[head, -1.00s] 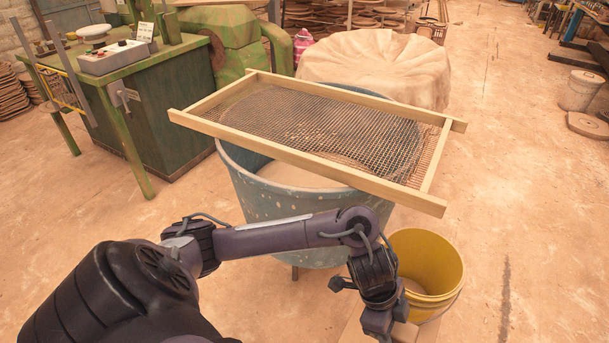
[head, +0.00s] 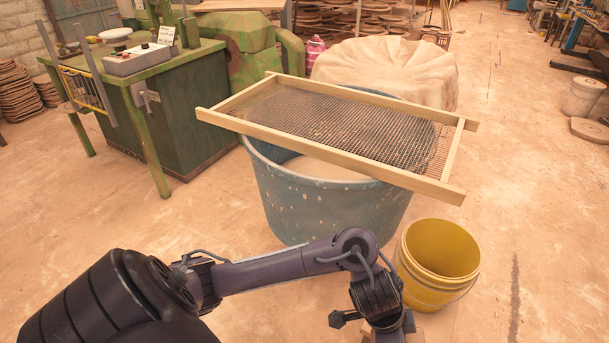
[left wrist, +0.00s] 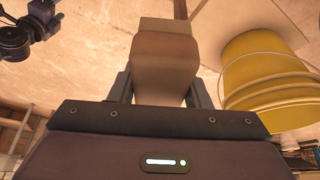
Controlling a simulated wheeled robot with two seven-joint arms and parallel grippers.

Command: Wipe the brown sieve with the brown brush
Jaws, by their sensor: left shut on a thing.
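The sieve (head: 330,171), a light wooden frame with dark mesh, lies across the top of a large blue tub in the head view. My left gripper (left wrist: 161,80) is shut on a brown, block-like thing (left wrist: 163,58), which looks like the brush, in the left wrist view. Its bristles cannot be made out. The right gripper does not show.
The blue tub (head: 320,212) stands under the sieve. A yellow bucket (head: 425,290) is at its lower right and also shows in the left wrist view (left wrist: 262,70). A green machine table (head: 185,120) stands at the left.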

